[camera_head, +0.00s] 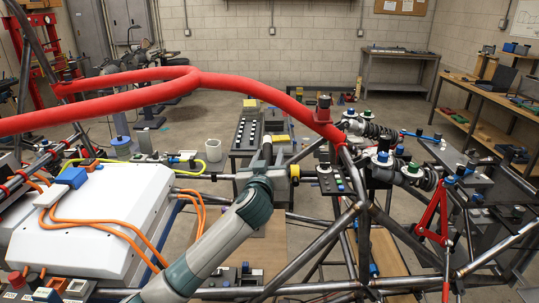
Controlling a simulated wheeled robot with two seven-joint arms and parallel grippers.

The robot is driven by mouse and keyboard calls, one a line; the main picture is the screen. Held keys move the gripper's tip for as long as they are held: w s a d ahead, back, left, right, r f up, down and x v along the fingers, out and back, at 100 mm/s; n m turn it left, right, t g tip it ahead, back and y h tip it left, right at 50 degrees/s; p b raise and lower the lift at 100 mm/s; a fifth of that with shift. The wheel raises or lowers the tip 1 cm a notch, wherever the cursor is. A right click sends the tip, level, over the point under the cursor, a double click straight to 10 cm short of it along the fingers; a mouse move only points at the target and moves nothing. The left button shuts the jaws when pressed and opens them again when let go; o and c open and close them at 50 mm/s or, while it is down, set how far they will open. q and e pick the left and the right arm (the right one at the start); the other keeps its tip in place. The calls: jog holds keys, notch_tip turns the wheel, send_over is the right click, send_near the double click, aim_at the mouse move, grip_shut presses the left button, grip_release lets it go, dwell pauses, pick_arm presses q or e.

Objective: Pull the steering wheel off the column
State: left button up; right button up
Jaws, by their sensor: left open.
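My left gripper (268,148) is in the middle of the view, at the end of my grey arm that rises from the bottom edge. It is open and points away from me into the tube chassis (318,247). I cannot make out the steering wheel for certain. The column is not clearly told from the other tubes, and my arm covers part of that area. My right gripper is not in view.
A padded red bar (130,99) crosses the upper left and bends down to the right of my gripper. A white box (95,215) with orange cables fills the lower left. A workbench (480,105) stands at far right.

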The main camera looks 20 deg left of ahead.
pick_arm(q)
grip_shut()
jog(key=shift+a, duration=0.2)
dwell(0.3)
jog(key=shift+s+a+r+p, duration=0.1)
jog(key=shift+s+a+p, duration=0.1)
jog(key=shift+a, duration=0.45)
jog(key=shift+s+a+r+p, duration=0.1)
jog(key=shift+s+a, duration=0.05)
jog(key=shift+a, duration=0.5)
jog(key=shift+a, duration=0.2)
jog(key=shift+s+a+p, duration=0.2)
jog(key=shift+s+a, duration=0.05)
jog(key=shift+a, duration=0.35)
jog(key=shift+s+a+p, duration=0.15)
jog(key=shift+s+a, duration=0.05)
jog(key=shift+a, duration=0.4)
